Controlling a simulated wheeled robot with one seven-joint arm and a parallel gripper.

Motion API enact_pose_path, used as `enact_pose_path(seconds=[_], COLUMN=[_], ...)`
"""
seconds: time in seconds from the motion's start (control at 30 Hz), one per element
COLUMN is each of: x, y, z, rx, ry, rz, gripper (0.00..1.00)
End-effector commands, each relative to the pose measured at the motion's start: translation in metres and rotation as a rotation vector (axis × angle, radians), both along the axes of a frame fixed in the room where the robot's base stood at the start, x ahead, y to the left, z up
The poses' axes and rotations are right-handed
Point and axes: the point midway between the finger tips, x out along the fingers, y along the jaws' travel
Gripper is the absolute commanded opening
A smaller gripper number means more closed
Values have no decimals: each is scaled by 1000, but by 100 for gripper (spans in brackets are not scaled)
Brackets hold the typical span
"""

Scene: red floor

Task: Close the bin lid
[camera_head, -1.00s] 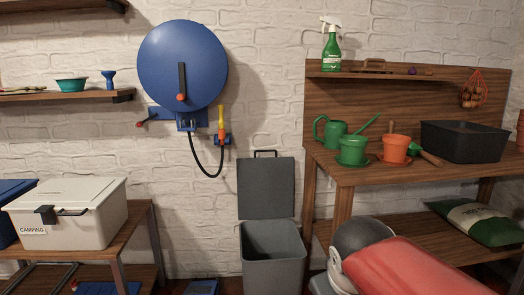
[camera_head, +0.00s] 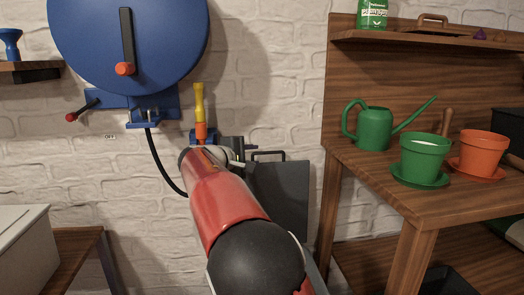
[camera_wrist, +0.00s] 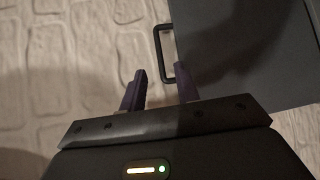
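The grey bin lid (camera_head: 285,190) stands raised against the brick wall, with a dark handle (camera_head: 268,153) on its top edge. My red and black arm reaches toward it and hides most of the bin below. My gripper (camera_head: 238,150) is at the left of the lid, near handle height. In the wrist view, my gripper (camera_wrist: 160,72) has its two purple fingers apart with nothing between them. The lid (camera_wrist: 245,50) fills the right side there. Its handle (camera_wrist: 158,45) lies just beyond the fingertips, its lower end near the right finger; contact cannot be told.
A blue hose reel (camera_head: 130,50) with a yellow nozzle (camera_head: 199,105) and black hose hangs above and left of my gripper. A wooden workbench (camera_head: 395,195) with a watering can (camera_head: 374,128) and pots stands right. A white box (camera_head: 25,250) sits on a table at left.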

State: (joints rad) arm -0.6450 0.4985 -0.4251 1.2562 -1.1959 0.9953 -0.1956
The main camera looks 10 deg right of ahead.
Motion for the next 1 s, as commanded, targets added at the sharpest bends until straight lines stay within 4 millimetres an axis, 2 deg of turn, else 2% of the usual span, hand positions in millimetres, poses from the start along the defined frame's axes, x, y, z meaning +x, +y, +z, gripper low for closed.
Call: enact_pose_path(seconds=[0.07, 0.5, 0.9, 1.0], x=[4, 48, 55, 55], y=[-2, -45, -52, -52], z=[-1, -15, -17, -17], rx=[-10, -7, -5, -5], ry=[-1, 0, -1, -1], rz=[0, -1, 2, 1], gripper=[32, 32, 32, 20])
